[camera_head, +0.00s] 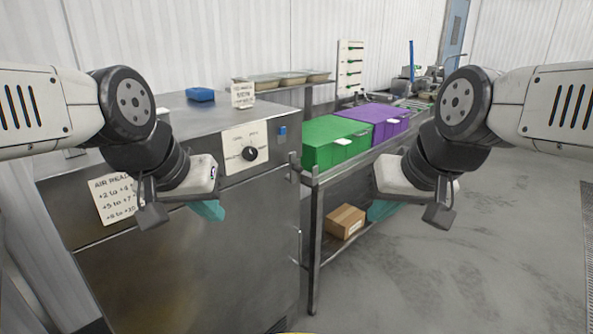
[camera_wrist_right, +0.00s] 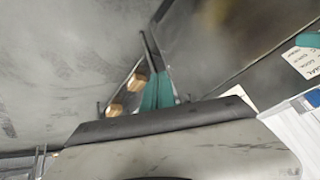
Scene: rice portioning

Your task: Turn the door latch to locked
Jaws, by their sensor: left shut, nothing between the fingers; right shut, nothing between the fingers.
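A steel cabinet (camera_head: 190,262) with a black dial (camera_head: 249,153) on a cream label plate stands at the left. A small metal fitting (camera_head: 295,166) sits at its right upper edge; I cannot tell for sure that it is the door latch or how it is turned. My left gripper (camera_head: 208,210), with teal fingers, is shut and empty in front of the cabinet, left of and below the fitting. My right gripper (camera_head: 381,210) is shut and empty in front of the steel bench, right of the fitting. Its teal fingers show in the right wrist view (camera_wrist_right: 157,92), touching nothing I can make out.
A steel bench (camera_head: 314,215) beside the cabinet carries a green box (camera_head: 322,150) and a purple box (camera_head: 372,118). A cardboard box (camera_head: 345,221) lies on its lower shelf. A blue object (camera_head: 200,94) lies on the cabinet top. The floor (camera_head: 450,270) at the right is clear.

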